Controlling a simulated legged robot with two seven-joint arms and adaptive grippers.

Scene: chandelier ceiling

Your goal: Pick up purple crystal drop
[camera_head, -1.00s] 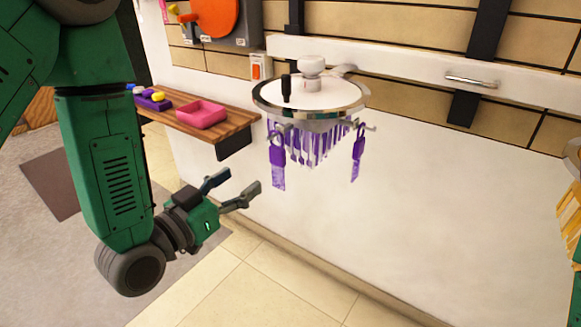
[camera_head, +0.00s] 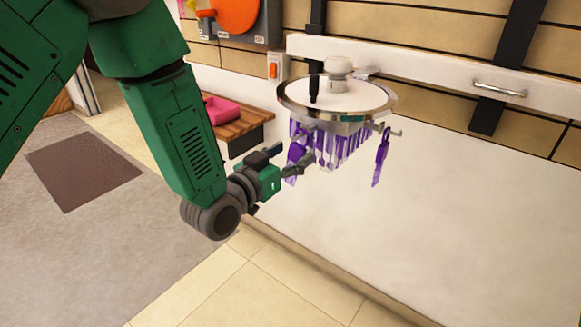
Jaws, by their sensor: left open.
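A chandelier (camera_head: 336,100) with a round white top and a shiny metal rim hangs before the white wall. Purple crystal pieces (camera_head: 345,145) hang in a cluster under it. One purple crystal drop (camera_head: 297,151) hangs at its left side, and another purple crystal drop (camera_head: 381,157) hangs from a small hook at its right side. My left gripper (camera_head: 292,156) is open, with its fingers at the left drop. The fingers partly cover that drop; I cannot tell whether they touch it. My right gripper is out of view.
A wooden shelf (camera_head: 242,127) with a pink tray (camera_head: 221,110) is behind my left arm.

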